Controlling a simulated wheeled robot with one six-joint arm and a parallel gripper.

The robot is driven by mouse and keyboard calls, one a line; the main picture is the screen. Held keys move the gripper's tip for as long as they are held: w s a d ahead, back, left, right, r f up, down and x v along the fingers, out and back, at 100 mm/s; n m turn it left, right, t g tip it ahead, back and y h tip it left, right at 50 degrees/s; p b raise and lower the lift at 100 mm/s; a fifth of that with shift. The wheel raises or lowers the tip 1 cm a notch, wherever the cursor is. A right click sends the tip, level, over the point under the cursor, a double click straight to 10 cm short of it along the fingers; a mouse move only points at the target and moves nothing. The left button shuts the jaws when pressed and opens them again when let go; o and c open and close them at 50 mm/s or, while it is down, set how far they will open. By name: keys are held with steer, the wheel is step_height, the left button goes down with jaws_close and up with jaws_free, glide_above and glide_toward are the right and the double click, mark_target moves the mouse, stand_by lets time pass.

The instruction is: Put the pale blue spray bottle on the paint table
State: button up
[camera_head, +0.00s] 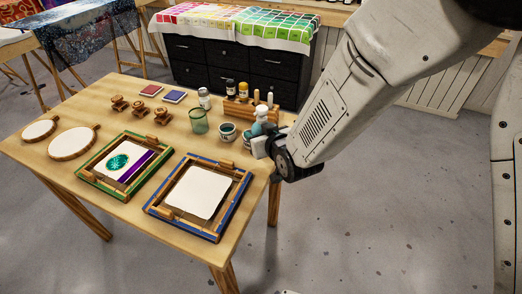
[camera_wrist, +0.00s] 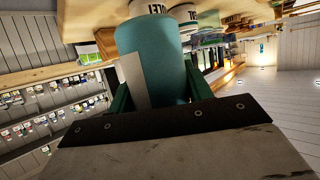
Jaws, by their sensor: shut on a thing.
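The pale blue spray bottle (camera_head: 258,127) with a white top is at the right edge of the wooden table in the head view. My gripper (camera_head: 262,146) is shut on it. In the wrist view the bottle (camera_wrist: 150,55) fills the space between my fingers (camera_wrist: 158,92). The paint table (camera_head: 120,205) is the wooden table with frames and jars. The bottle stands about upright by the jars; whether its base touches the tabletop is hidden by my gripper.
Jars (camera_head: 227,132) and a green glass (camera_head: 199,121) stand just left of the bottle. A wooden rack (camera_head: 238,110) with bottles is behind it. A blue-edged frame (camera_head: 154,209) and a green-edged frame (camera_head: 90,177) lie in front. A black drawer cabinet (camera_head: 235,68) stands behind the table.

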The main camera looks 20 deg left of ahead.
steer(key=shift+f, duration=2.55)
steer(key=o, duration=1.2)
steer(key=shift+f, duration=0.15)
steer(key=v, duration=1.2)
